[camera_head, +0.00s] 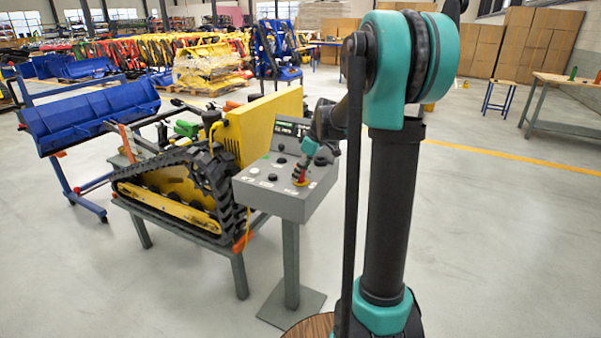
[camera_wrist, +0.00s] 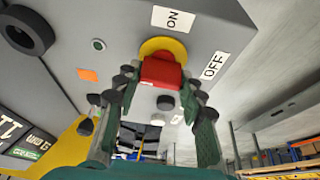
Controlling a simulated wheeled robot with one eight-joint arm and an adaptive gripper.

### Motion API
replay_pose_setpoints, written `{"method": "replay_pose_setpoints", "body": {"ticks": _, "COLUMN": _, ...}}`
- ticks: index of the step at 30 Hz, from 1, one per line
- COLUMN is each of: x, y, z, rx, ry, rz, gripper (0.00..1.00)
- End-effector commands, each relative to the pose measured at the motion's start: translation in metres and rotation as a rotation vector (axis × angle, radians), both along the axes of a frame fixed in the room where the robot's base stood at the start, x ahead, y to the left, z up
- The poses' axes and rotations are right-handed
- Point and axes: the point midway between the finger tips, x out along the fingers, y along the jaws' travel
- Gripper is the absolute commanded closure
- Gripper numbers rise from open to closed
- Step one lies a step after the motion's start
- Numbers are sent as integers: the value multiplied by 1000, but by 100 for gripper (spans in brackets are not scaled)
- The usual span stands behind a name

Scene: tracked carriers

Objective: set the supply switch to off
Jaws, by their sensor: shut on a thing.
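The supply switch is a red handle (camera_wrist: 161,72) on a yellow round plate (camera_wrist: 164,46), set in a grey control panel (camera_wrist: 95,20). An ON label (camera_wrist: 173,18) is above the plate and an OFF label (camera_wrist: 215,65) is to its right in the wrist view. My gripper (camera_wrist: 160,80) is shut on the red handle, one finger on each side. Which label the handle points at I cannot tell. In the head view, my gripper (camera_head: 303,168) reaches down to the red and yellow switch (camera_head: 300,182) on the sloped panel, partly hiding it.
The panel stands on a grey post (camera_head: 291,265) with a flat foot. A yellow tracked carrier (camera_head: 180,185) on a bench is close to its left. Black knobs (camera_wrist: 27,30) and an orange patch (camera_wrist: 88,75) share the panel.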

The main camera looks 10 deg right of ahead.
Motion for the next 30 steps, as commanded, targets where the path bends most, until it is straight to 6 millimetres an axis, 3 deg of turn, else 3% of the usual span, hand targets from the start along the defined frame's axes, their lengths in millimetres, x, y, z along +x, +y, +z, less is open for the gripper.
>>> {"method": "replay_pose_setpoints", "body": {"ticks": 16, "x": 0, "y": 0, "z": 0, "rx": -1, "ry": 0, "rz": 25, "gripper": 90}}
{"method": "replay_pose_setpoints", "body": {"ticks": 17, "x": 0, "y": 0, "z": 0, "rx": -1, "ry": 0, "rz": 25, "gripper": 58}}
{"method": "replay_pose_setpoints", "body": {"ticks": 21, "x": 0, "y": 0, "z": 0, "rx": -1, "ry": 1, "rz": 24, "gripper": 41}}
{"method": "replay_pose_setpoints", "body": {"ticks": 30, "x": 0, "y": 0, "z": 0, "rx": -1, "ry": 1, "rz": 24, "gripper": 40}}
